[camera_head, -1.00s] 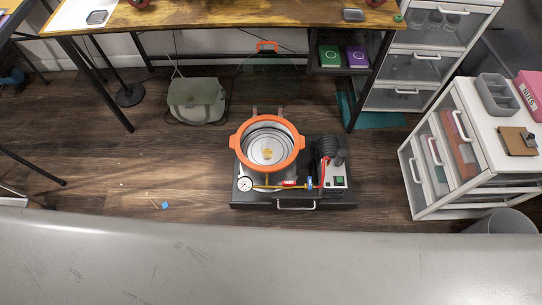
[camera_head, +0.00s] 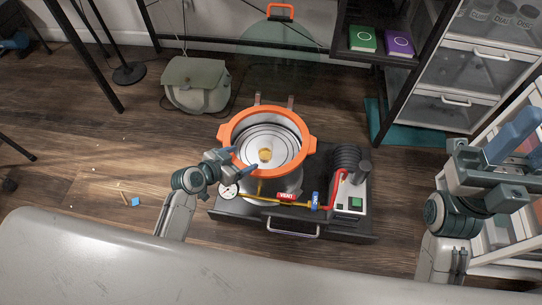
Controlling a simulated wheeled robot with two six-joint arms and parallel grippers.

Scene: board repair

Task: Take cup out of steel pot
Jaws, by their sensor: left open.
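The steel pot (camera_head: 288,185) has a wide orange rim with side handles and stands open on a dark wheeled base. Its inside is shiny metal with ring-like steps, and a small yellow-brown thing (camera_head: 265,155) lies near the middle of its floor. I cannot make out a separate cup in it. My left gripper (camera_head: 243,160) is open and empty at the pot's left rim, its blue fingertips over the rim. My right gripper (camera_head: 512,140) is far to the right of the pot, in front of the drawer units; I cannot tell its jaw state.
A clear round lid with an orange handle (camera_head: 280,12) stands raised behind the pot. A gauge (camera_head: 228,191), a yellow pipe and a pump (camera_head: 350,185) sit on the base. A green bag (camera_head: 196,84) lies behind left. A grey surface (camera_head: 180,260) spans the front.

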